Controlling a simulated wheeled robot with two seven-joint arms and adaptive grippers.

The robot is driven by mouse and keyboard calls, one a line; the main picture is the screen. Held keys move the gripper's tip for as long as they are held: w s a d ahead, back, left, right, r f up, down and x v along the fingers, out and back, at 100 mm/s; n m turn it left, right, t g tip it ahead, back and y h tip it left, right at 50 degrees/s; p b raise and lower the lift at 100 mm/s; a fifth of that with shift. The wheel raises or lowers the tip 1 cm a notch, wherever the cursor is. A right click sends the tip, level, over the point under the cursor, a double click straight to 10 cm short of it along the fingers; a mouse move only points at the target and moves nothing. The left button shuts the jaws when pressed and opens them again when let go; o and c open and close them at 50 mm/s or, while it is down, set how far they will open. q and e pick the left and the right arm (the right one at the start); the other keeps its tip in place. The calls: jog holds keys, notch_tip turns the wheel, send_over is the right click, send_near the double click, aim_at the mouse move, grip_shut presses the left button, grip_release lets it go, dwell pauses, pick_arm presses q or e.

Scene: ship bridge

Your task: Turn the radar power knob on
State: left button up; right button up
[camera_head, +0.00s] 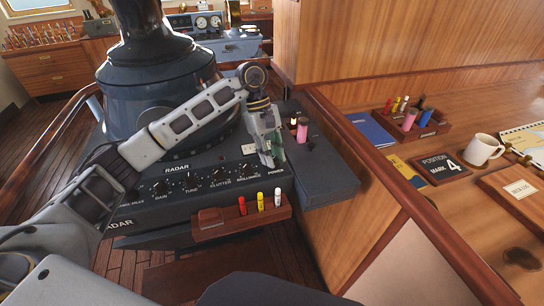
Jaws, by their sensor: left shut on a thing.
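The radar console (200,196) is a dark panel with a row of black knobs labelled gain, tune, clutter and brilliance, and a POWER label at its right end. My left arm reaches across the panel from the left. My left gripper (270,158) points down at the right end of the row, just above the POWER label. It is shut on the power knob, which its fingers hide. I cannot see which way the knob points. My right gripper is not in view.
A small wooden holder (214,230) with red, yellow and white markers hangs on the console's front. Pink and dark cylinders (302,131) stand right of my gripper. A wooden desk on the right bears a white mug (481,149), a pen tray (414,133) and a position sign (441,166).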

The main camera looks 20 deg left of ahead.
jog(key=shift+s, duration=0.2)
pick_arm(q)
jog(key=o, duration=1)
jog(key=shift+w+a+r, duration=0.15)
jog(key=shift+a+r, duration=0.1)
jog(key=shift+r, duration=0.4)
jog(key=v, duration=1)
jog(key=shift+r, duration=0.25)
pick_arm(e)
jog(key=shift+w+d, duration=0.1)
pick_arm(q)
jog(key=shift+w+a, duration=0.1)
jog(key=shift+w, duration=0.05)
notch_tip(320, 180, up, 10)
jog(key=p, duration=0.9)
jog(key=shift+f, duration=0.2)
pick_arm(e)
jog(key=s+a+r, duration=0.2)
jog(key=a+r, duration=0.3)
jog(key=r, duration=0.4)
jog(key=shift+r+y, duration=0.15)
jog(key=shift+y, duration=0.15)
